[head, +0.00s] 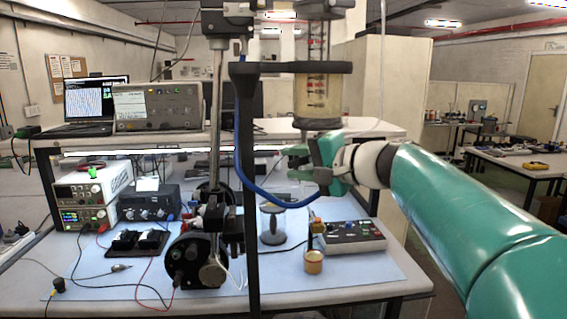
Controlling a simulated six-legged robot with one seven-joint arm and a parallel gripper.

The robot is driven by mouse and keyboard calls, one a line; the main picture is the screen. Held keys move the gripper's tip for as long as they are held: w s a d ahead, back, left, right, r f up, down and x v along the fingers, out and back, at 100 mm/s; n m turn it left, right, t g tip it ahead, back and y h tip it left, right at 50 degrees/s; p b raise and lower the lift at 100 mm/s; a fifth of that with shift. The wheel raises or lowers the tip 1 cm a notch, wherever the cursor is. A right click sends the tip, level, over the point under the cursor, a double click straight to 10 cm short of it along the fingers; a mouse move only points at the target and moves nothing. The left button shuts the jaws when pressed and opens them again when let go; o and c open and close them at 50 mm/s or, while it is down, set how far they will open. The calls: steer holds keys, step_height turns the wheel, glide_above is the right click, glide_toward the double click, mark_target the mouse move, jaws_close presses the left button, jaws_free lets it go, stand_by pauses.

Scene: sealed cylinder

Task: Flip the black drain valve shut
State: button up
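A clear sealed cylinder (318,95) with dark graduation marks and amber liquid stands upright in a black clamp (290,67) above the bench. Its lower end is a dark cap (317,124). My gripper (294,163) is just below this cap, reaching in from the right with its fingers pointing left. The fingers look apart, with a gap between them, and I see nothing clearly held. The black drain valve cannot be made out; the area under the cap is partly hidden by my gripper. A blue hose (247,172) loops down from the clamp and passes under the gripper.
A vertical metal post (215,110) and a black upright (250,235) stand left of the gripper. Power supplies (84,206) stand at left.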

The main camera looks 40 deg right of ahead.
steer(key=shift+x, duration=0.9)
steer(key=shift+f, duration=0.1)
jaws_close()
steer(key=shift+w+a+r+m+t+y, duration=0.15)
steer(key=shift+r+m+t, duration=0.2)
steer(key=shift+m+t, duration=0.2)
steer(key=shift+s+d+r+m+t+y, duration=0.15)
steer(key=shift+r+m+t, duration=0.15)
steer(key=shift+m+t, duration=0.25)
steer(key=shift+w+a, duration=0.1)
jaws_free()
steer(key=shift+w, duration=0.15)
steer(key=s+d, duration=0.2)
steer(key=s, duration=1.2)
steer(key=shift+d, duration=0.3)
